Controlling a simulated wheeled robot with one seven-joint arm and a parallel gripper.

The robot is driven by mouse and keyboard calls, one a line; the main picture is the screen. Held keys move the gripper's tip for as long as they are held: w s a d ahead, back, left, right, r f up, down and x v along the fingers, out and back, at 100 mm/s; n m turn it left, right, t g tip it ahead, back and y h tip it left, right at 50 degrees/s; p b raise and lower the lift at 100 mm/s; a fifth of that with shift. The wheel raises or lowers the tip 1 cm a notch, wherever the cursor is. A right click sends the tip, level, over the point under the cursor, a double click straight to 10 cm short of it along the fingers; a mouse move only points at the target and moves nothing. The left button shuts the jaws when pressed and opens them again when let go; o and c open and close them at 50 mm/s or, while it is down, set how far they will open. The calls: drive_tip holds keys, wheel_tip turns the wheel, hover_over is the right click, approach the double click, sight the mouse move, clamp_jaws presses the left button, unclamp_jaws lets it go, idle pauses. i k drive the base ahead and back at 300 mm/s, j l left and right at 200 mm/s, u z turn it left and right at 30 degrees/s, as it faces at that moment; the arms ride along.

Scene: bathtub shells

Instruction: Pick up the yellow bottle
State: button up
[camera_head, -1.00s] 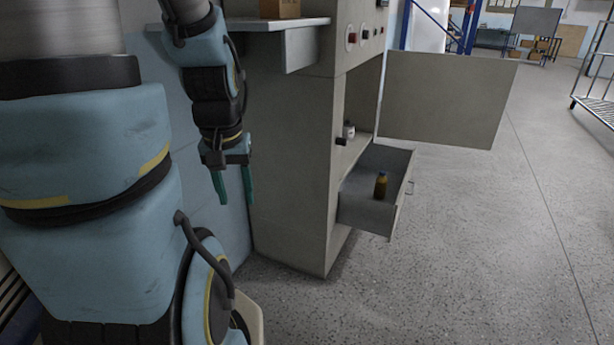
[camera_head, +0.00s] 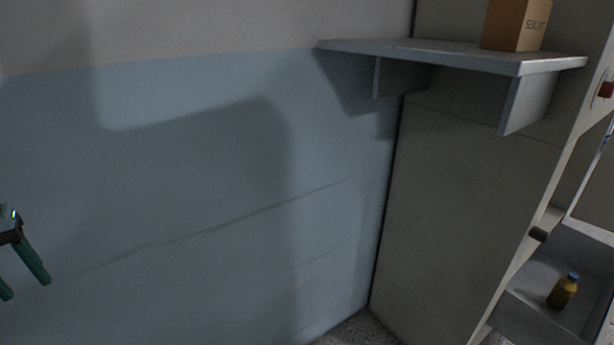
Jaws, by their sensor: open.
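The yellow bottle (camera_head: 562,292), with a blue cap, stands inside the open grey drawer (camera_head: 535,270) of the cabinet at the lower right. My gripper (camera_head: 24,288) shows at the lower left edge, with two green fingers pointing down. It is open and empty, far to the left of the bottle. Part of my gripper and the rest of the arm are outside the view.
A wall shelf (camera_head: 430,52) sticks out at the upper right and bears a cardboard box (camera_head: 515,24). A blue and white wall (camera_head: 200,190) fills the left and middle.

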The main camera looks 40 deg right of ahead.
sight(564, 290)
drive_tip(key=k+l+u, duration=0.15)
drive_tip(key=k+l, duration=0.2)
drive_tip(key=l, duration=0.25)
drive_tip(key=k+l+u, duration=0.2)
drive_tip(key=k+l, duration=0.2)
drive_tip(key=l, duration=0.2)
drive_tip(key=k+l+u, duration=0.15)
drive_tip(key=k+l, duration=1.5)
drive_tip(key=l, duration=0.25)
drive_tip(key=k+l, duration=0.55)
drive_tip(key=l, duration=0.15)
drive_tip(key=k+l, duration=0.6)
drive_tip(key=l, duration=0.1)
